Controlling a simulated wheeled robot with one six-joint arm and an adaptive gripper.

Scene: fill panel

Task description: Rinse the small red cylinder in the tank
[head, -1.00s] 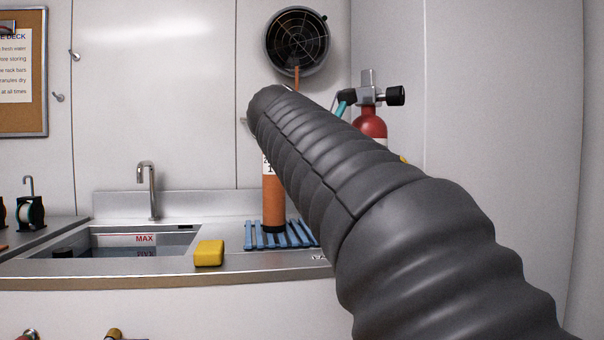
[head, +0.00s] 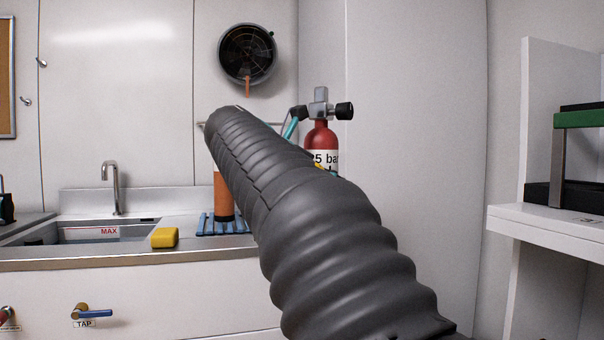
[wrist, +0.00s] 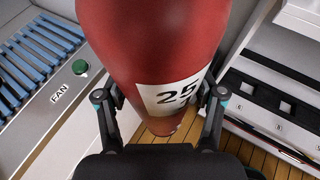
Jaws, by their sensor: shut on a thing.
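The small red cylinder (head: 321,136) has a grey valve with a black knob on top and a white label reading "25 ba...". In the head view it is upright, right of the blue rack, its lower part hidden behind my arm. In the wrist view the red cylinder (wrist: 150,45) fills the space between the fingers of my gripper (wrist: 162,100), which is shut on it. The tank (head: 70,235), a steel basin with a red MAX mark, is set in the counter at left, away from the cylinder.
An orange cylinder (head: 223,200) stands on a blue slatted rack (head: 208,229), beside a yellow block (head: 164,238) on the counter. A tap (head: 112,185) rises behind the tank. A white shelf unit (head: 540,225) stands at right. A round fan (head: 247,53) hangs on the wall.

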